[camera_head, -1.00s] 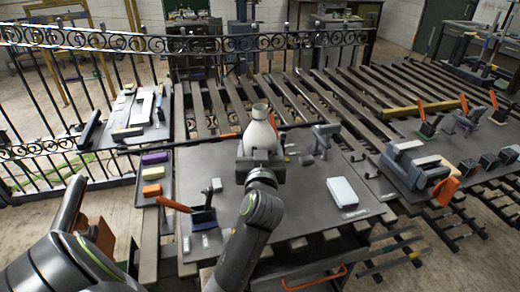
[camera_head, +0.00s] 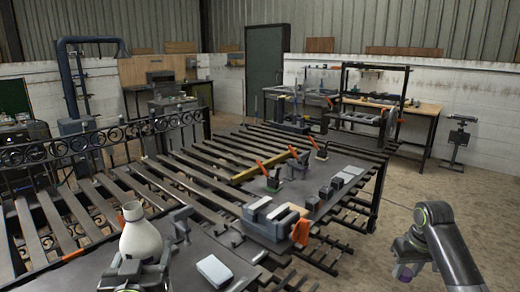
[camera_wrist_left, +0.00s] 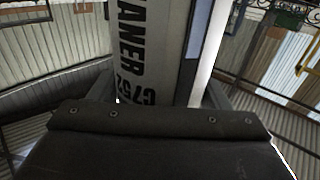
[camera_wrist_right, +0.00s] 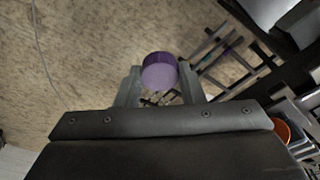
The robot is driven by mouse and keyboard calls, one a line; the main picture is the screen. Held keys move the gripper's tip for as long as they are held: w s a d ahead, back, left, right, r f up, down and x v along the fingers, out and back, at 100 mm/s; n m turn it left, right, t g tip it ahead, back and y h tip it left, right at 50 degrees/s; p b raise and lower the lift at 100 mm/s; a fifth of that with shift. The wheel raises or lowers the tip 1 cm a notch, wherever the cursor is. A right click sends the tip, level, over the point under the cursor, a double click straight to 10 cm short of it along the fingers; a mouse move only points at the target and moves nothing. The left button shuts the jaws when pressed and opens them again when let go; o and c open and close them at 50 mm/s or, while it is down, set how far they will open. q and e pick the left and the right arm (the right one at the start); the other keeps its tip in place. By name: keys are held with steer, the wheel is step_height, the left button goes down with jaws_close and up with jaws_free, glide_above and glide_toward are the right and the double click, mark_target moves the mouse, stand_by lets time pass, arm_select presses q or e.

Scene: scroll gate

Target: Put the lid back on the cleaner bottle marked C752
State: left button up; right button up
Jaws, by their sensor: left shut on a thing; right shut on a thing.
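The white cleaner bottle (camera_head: 141,240) stands upright at the lower left of the head view, its neck open at the top. In the left wrist view the bottle (camera_wrist_left: 150,45) fills the middle, with black lettering ending in "ANER" and "C752". My left gripper (camera_head: 138,272) is shut around the bottle's lower part. My right gripper (camera_head: 408,262) is at the right of the head view, well apart from the bottle, over open floor. It is shut on a purple lid (camera_head: 404,273). The lid (camera_wrist_right: 160,72) shows between the fingertips in the right wrist view.
The dark worktable (camera_head: 185,262) holds a white box (camera_head: 214,271) right of the bottle. Slatted metal racks (camera_head: 85,215) lie behind the bottle.

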mark_target(159, 249)
arm_select(q)
steer(key=d+r+h, duration=0.1)
steer(key=s+d+m+h, duration=0.1)
steer(key=d+r+m+h, duration=0.1)
steer(key=shift+s+d+r, duration=0.15)
steer(key=shift+d+r, duration=0.2)
steer(key=shift+d, duration=0.05)
steer(key=shift+f+h, duration=0.1)
steer(key=shift+h, duration=0.2)
steer(key=s+d+f+m+g+h, duration=0.3)
steer(key=d+f+m+g+h, duration=0.1)
steer(key=d, duration=0.5)
steer(key=s+d+f+m+g+h, duration=0.3)
steer(key=d+f+m+g+h, duration=0.2)
steer(key=d+m+h, duration=0.3)
steer(key=d+f+h, duration=0.1)
steer(key=h, duration=0.2)
steer(key=shift+m+g+h, duration=0.3)
steer(key=shift+m, duration=0.1)
steer(key=shift+a+r, duration=0.1)
